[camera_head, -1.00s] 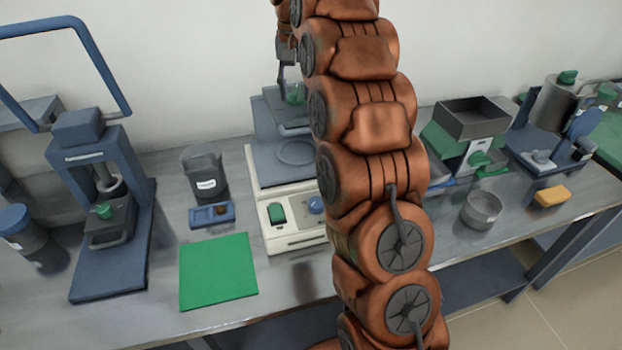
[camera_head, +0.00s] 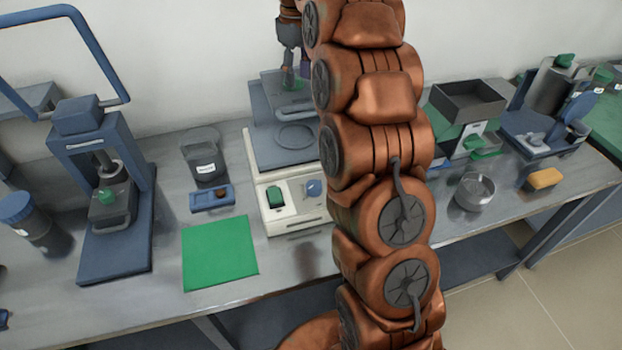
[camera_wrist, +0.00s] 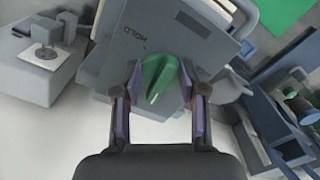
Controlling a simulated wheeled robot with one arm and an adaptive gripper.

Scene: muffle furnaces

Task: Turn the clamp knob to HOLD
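The green clamp knob (camera_wrist: 162,78) sits on a grey plate (camera_wrist: 145,45) in the wrist view. The word HOLD, upside down here, is printed on the plate above and left of the knob. A pale line on the knob points down and left, away from the word. My gripper (camera_wrist: 161,84) is open, with one fingertip on each side of the knob. Narrow gaps seem to show, but contact is hard to judge. In the head view my gripper (camera_head: 290,78) is at the raised plate of the middle device (camera_head: 262,155), where the knob is mostly hidden.
The middle device has a green switch (camera_head: 275,196) and a blue dial (camera_head: 314,187) on its front. A dark cup (camera_head: 205,160), a small blue tray (camera_head: 212,198) and a green mat (camera_head: 220,253) lie left of it. A blue press (camera_head: 118,240) stands further left.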

